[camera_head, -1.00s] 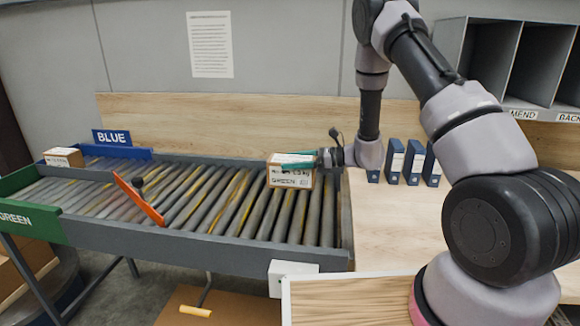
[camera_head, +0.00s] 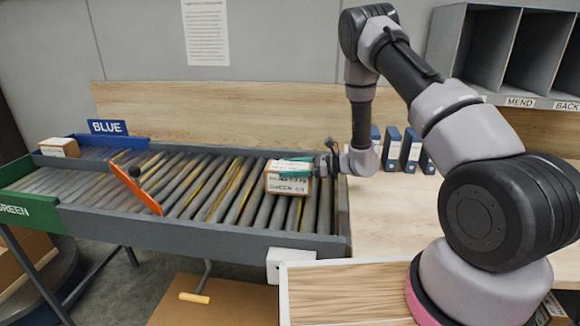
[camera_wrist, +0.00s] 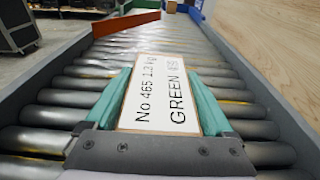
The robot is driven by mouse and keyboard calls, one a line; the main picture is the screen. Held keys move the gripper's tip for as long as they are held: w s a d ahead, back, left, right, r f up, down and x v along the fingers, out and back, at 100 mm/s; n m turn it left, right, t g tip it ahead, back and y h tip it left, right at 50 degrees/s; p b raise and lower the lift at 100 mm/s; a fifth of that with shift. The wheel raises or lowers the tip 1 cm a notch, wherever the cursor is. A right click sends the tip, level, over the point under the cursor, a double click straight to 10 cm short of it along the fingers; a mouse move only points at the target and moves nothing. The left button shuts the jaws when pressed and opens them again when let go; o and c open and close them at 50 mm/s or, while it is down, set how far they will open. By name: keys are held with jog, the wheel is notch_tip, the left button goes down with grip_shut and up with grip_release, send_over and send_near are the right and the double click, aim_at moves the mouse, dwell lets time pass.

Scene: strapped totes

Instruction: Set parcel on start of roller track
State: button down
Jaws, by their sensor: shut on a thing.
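The parcel (camera_head: 288,184) is a small brown carton with a white label reading GREEN. It is at the right end of the roller track (camera_head: 222,200), low over the rollers; I cannot tell whether it touches them. My gripper (camera_head: 297,168) has its teal fingers shut on the parcel from the right. In the wrist view the parcel (camera_wrist: 160,97) lies between both teal fingers, its label showing "No 465" and GREEN, with rollers (camera_wrist: 55,115) on both sides. The parcel's underside is hidden.
An orange diverter bar (camera_head: 136,188) crosses the track. Another carton (camera_head: 59,148) stands at the far left near the BLUE sign (camera_head: 108,127). The GREEN side panel (camera_head: 30,212) is at left front. Blue binders (camera_head: 392,147) stand on the bench behind my arm. Rollers between parcel and diverter are clear.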

grip_release()
jog(key=shift+d+r, duration=0.1)
jog(key=shift+d, duration=0.05)
jog(key=v, duration=1.2)
jog(key=s+r+n+g+h, duration=0.1)
jog(key=s+r+n, duration=0.2)
jog(key=r, duration=0.3)
jog(key=s+a+r+n+g+h, duration=0.1)
jog(key=s+r+n+g+h, duration=0.2)
jog(key=r, duration=0.4)
jog(key=s+r+n, duration=0.3)
jog(key=s+r, duration=0.1)
jog(key=r, duration=0.2)
jog(key=s+d+r+n+t+h, duration=0.3)
jog(key=s+d+r+t+h, duration=0.1)
jog(key=s+r, duration=0.3)
jog(key=s+d+r+n+t+h, duration=0.4)
jog(key=s+d+r+h, duration=0.2)
jog(key=s+r, duration=0.2)
jog(key=shift+s, duration=0.2)
